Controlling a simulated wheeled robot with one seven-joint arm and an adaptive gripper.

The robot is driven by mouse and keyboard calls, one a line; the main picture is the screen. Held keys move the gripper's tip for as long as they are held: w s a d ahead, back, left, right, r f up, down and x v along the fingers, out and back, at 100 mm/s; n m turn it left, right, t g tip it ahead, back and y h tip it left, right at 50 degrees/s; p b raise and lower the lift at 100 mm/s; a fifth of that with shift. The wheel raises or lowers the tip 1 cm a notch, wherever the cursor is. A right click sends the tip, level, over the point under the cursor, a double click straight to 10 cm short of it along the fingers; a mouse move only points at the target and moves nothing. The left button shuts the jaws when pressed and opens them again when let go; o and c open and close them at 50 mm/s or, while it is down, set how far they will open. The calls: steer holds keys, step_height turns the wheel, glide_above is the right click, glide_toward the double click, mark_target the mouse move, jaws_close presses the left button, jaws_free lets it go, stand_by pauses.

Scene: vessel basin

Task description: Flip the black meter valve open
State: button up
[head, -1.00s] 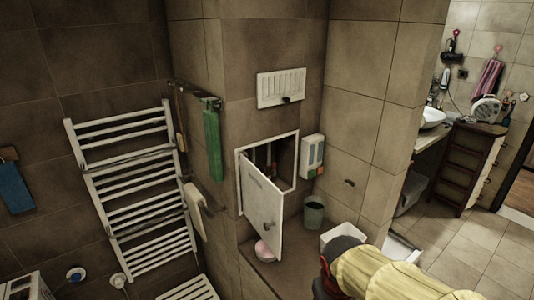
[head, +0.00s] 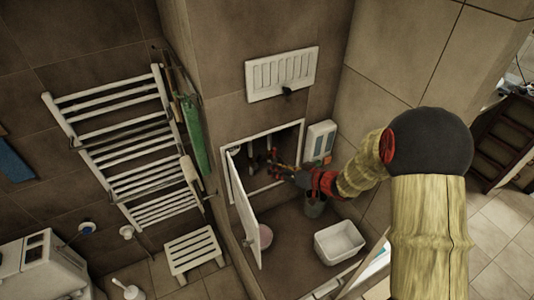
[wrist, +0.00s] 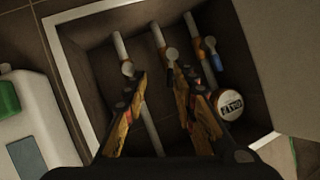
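In the wrist view, pipes with small valves run through the wall recess. The middle valve (wrist: 171,56) has a round light cap and what looks like a short dark handle. Another valve (wrist: 211,44) to its right has a blue handle. A round meter (wrist: 230,104) with a digit display sits at the right. Nothing is visibly held. In the head view, my gripper (head: 276,167) reaches into the recess opening, and the valves are too small to make out.
The white cabinet door (head: 244,205) hangs open to the left of the recess. A white and blue dispenser (head: 320,140) is on the wall to the right. A capped valve (wrist: 127,68) is left of the middle one.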

steer(key=w+a+f, duration=0.1)
steer(key=w+a, duration=0.3)
steer(key=a, duration=0.2)
steer(key=shift+w+y, duration=0.4)
steer(key=shift+f, duration=0.1)
steer(key=shift+c, duration=0.6)
jaws_close()
